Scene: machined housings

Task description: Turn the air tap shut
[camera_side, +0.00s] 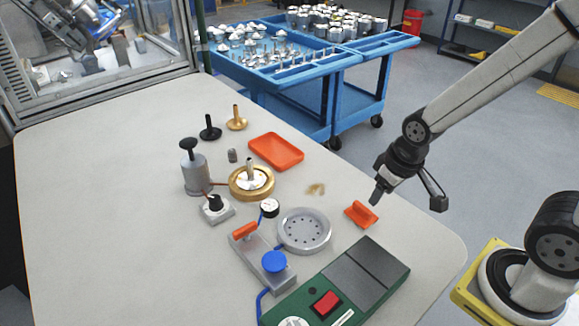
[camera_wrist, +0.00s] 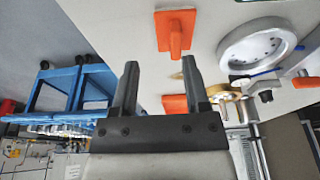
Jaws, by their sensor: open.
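A metal block (camera_side: 262,260) with an orange lever (camera_side: 244,231) at one end and a round blue knob (camera_side: 274,261) on top lies on the table, joined to blue tubing. I cannot tell for certain which of the two is the air tap's handle. In the wrist view an orange piece (camera_wrist: 306,82), probably the lever, shows at the right edge. A small gauge (camera_side: 269,208) stands beside the block. My gripper (camera_side: 375,198) is open and empty, above the table's right part, well right of the block; its two fingers are apart in the wrist view (camera_wrist: 162,78).
An orange handled pad (camera_side: 361,214) lies just below my gripper. A grey perforated disc (camera_side: 304,231) sits between it and the block. A green box (camera_side: 340,287) with a red switch is in front. An orange tray (camera_side: 276,151), brass ring (camera_side: 251,183) and grey cylinder (camera_side: 196,174) stand behind.

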